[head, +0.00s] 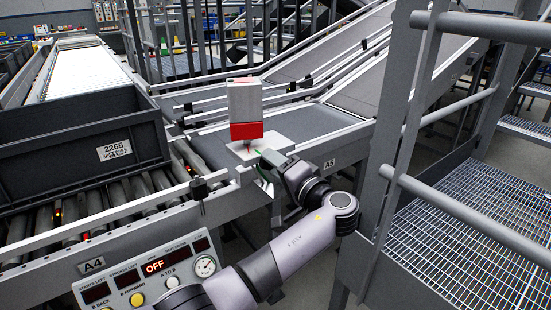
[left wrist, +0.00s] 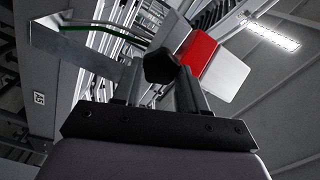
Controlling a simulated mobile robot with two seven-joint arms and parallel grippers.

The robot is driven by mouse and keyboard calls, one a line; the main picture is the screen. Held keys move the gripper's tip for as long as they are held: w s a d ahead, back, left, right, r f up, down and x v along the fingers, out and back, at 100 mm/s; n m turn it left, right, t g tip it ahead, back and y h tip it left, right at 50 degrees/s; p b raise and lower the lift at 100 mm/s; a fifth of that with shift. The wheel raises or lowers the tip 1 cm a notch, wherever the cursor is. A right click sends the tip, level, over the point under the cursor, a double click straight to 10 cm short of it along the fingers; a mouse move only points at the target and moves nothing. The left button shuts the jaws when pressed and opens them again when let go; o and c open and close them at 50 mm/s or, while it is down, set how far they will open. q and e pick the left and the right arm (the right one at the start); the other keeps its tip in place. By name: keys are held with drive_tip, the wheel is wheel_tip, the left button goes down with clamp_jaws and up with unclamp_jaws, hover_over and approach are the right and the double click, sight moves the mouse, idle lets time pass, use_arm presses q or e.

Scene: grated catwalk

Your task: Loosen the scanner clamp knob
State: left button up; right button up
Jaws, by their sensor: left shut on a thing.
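The scanner (head: 245,105), a grey box with a red lower band, stands above a pale plate at the conveyor's near edge. It also shows tilted in the left wrist view (left wrist: 200,55). My left gripper (head: 270,160) reaches up from below to the conveyor edge, just below and right of the scanner. In the left wrist view its two fingers (left wrist: 159,80) are shut on a dark, faceted clamp knob (left wrist: 160,65). In the head view the gripper hides the knob. My right gripper is in neither view.
A dark crate (head: 80,150) labelled 2265 sits on the roller conveyor at left. A control panel (head: 150,270) with an OFF display is at the lower left. Grey railings (head: 400,120) and a grated catwalk (head: 470,230) stand close on the right.

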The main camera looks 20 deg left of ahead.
use_arm(q)
drive_tip(key=shift+f+m+p, duration=0.1)
drive_tip(key=shift+m+p, duration=2.8)
drive_tip(key=shift+m, duration=2.1)
drive_tip(key=o, duration=1)
drive_tip(key=shift+o, duration=0.2)
